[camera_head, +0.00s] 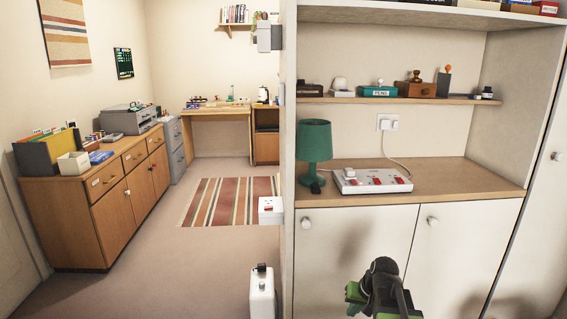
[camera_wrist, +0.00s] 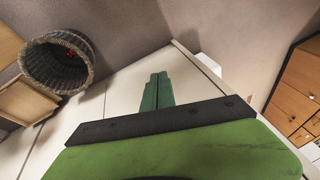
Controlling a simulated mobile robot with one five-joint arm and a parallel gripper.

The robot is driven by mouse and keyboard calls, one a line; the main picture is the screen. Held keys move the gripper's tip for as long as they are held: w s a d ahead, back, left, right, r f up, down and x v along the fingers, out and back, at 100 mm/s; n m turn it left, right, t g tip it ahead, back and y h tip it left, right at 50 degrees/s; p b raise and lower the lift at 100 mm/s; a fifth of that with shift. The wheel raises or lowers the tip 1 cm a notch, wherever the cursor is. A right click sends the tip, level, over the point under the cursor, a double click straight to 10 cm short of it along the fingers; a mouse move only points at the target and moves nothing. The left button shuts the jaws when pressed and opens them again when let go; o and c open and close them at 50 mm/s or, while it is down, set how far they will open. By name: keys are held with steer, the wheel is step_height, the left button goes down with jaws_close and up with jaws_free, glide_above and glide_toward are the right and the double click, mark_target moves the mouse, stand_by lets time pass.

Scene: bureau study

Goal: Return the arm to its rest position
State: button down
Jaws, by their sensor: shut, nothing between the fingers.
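My arm (camera_head: 383,288), black and green, shows at the bottom right of the head view. It is in front of the white lower cabinet doors (camera_head: 450,262), below the wooden counter. In the wrist view, my gripper (camera_wrist: 158,78) has its two green fingers side by side, shut and empty. Pale cabinet fronts lie beyond the fingers there. The gripper's fingertips cannot be made out clearly in the head view.
A shelf (camera_head: 440,99) above carries small items. A wooden sideboard (camera_head: 85,228) stands left, with open floor (camera_head: 180,265) between. A wicker basket (camera_wrist: 57,62) shows in the wrist view.

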steer(key=s+a+n+g, duration=0.1)
steer(key=s+a+n, duration=0.15)
steer(key=a, duration=0.65)
steer(key=s+f+g+h, duration=0.1)
steer(key=s+g+h, duration=0.1)
steer(key=s, duration=0.5)
step_height(320, 180, up, 25)
steer(key=p, duration=2.5)
steer(key=shift+s+f, duration=0.15)
steer(key=shift+f, duration=0.05)
steer(key=shift+m, duration=0.25)
steer(key=shift+d, duration=0.1)
